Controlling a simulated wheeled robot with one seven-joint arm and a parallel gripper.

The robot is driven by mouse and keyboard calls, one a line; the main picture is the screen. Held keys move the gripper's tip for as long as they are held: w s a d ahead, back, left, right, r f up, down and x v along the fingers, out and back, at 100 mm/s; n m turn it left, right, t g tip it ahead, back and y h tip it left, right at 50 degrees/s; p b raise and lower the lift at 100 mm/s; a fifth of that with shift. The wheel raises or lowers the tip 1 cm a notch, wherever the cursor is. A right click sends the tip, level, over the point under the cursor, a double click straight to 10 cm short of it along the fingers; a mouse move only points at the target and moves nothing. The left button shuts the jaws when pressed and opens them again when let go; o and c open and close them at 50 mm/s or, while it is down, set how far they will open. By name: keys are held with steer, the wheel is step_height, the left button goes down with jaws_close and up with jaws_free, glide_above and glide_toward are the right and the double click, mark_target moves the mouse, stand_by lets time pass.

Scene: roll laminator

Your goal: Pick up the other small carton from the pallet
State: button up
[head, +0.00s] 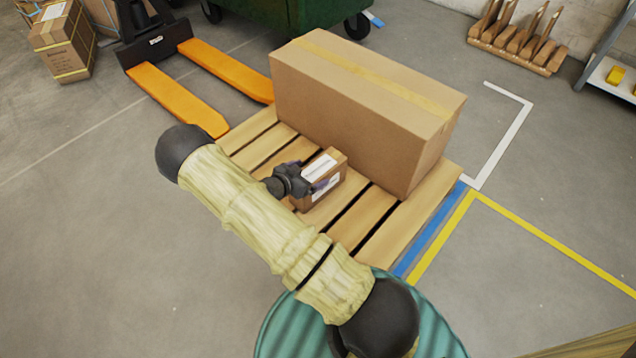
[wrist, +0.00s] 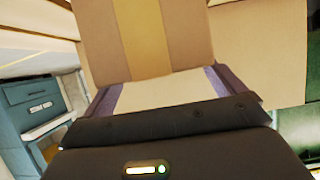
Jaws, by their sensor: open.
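The small carton (head: 334,172), brown with white labels, sits upright on the wooden pallet (head: 398,232), in front of a much larger carton (head: 350,105). My gripper (head: 308,180) is open and low at the small carton's near left end. Its dark purple fingers appear to lie along two opposite sides of the carton. In the wrist view the small carton (wrist: 150,40) fills the upper middle, with a tan tape stripe and a pale label between the fingers (wrist: 163,92). Contact between fingers and carton cannot be told. My arm hides part of the pallet.
A pallet jack with orange forks (head: 178,98) stands at the left of the pallet. Strapped cartons (head: 62,45) are at the far left. A green container (head: 255,14) is behind. The large carton stands close behind the small one. Floor at left is clear.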

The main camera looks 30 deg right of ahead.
mark_target(316, 170)
steer(key=shift+b+x, duration=0.85)
steer(key=shift+x, duration=0.75)
steer(key=shift+r, duration=0.1)
steer(key=c, duration=1.9)
steer(key=shift+c, duration=0.2)
steer(key=shift+r, duration=0.15)
step_height(316, 170, up, 10)
steer(key=p, duration=0.6)
steer(key=shift+p, duration=0.35)
